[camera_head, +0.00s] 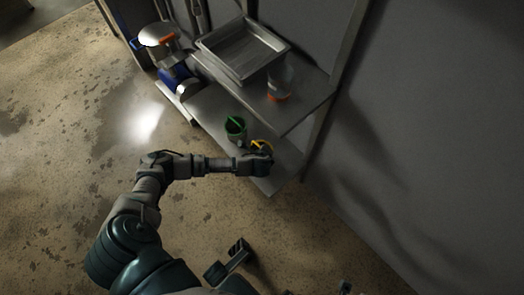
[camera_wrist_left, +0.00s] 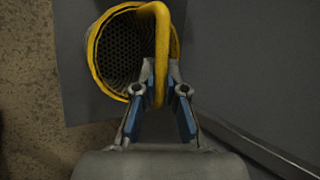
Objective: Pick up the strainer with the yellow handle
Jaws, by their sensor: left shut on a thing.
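The strainer (camera_wrist_left: 122,52) with the yellow handle fills the top of the left wrist view. It has a yellow rim, a dark perforated inside and a yellow handle loop (camera_wrist_left: 162,40). My left gripper (camera_wrist_left: 160,84) is shut on the handle, one finger on each side of it. In the head view the yellow handle (camera_head: 263,145) shows at the end of my left gripper (camera_head: 260,157), over the lower shelf. Most of the strainer's body is hidden there, and I cannot tell whether it touches the shelf.
A green strainer (camera_head: 236,126) stands on the lower shelf (camera_head: 212,122), left of the yellow one. The upper shelf (camera_head: 300,105) above holds a metal tray (camera_head: 262,62) and an orange-rimmed container (camera_head: 278,90). Blue and orange items stand farther left. A wall closes the right; the floor at left is clear.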

